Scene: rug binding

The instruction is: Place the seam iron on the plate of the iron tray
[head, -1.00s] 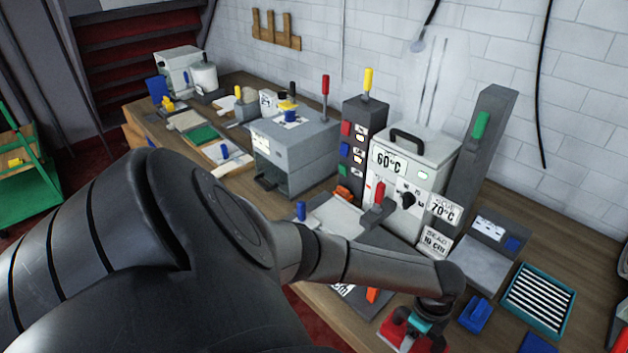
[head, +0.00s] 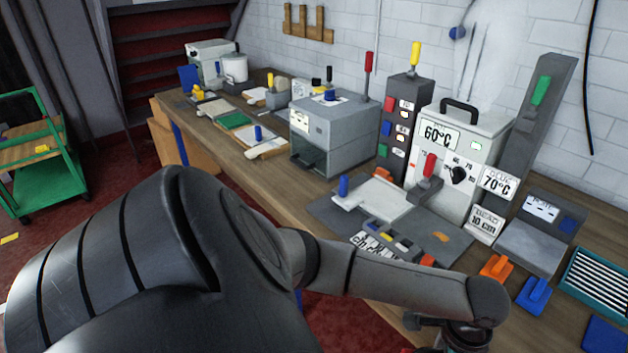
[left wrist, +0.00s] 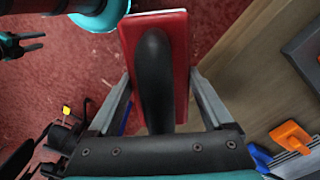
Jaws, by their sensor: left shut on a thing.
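The seam iron, a red plate with a black handle (left wrist: 155,80), fills the middle of the left wrist view. My left gripper (left wrist: 163,92) is shut on it, one finger on each side of the handle. The iron is over the red floor, beside the table's edge. In the head view my left wrist is at the bottom edge and the iron is almost wholly cut off. I cannot tell surely which piece is the iron tray; a grey stand with a flat plate (head: 528,248) is at the right. My right gripper (left wrist: 28,44) shows at the left wrist view's edge, fingers apart.
A blue tray with pale slats (head: 598,284), an orange handled block (head: 496,268) and a blue one (head: 533,294) lie at the table's right. The 60°C machine (head: 455,145) and a tall grey post (head: 535,120) stand behind. Bare wood (left wrist: 240,80) shows near the edge.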

